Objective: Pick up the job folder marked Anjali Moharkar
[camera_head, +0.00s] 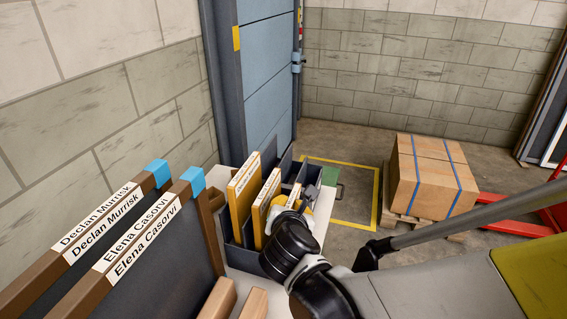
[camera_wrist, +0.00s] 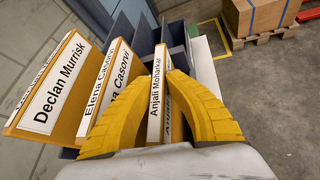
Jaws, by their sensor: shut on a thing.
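The job folder marked Anjali Moharkar (camera_wrist: 155,101) is a thin yellow folder with a white label, in the wrist view. My gripper (camera_wrist: 163,92) has its yellow fingers on both sides of this folder and is shut on it. In the head view my gripper (camera_head: 300,203) is at the rack, partly hidden by my own wrist. The folder's lower part is hidden, so I cannot tell whether it touches the rack. The folders marked Declan Murrisk (camera_wrist: 52,88) and Elena Casorvi (camera_wrist: 100,85) stand to its left, apart from it.
The dark slotted rack (camera_head: 247,236) holds the folders, with empty slots (camera_wrist: 178,48) beyond them. Two large brown-framed boards (camera_head: 60,285) stand at the left. A strapped cardboard box (camera_head: 430,180) sits on a pallet at the right.

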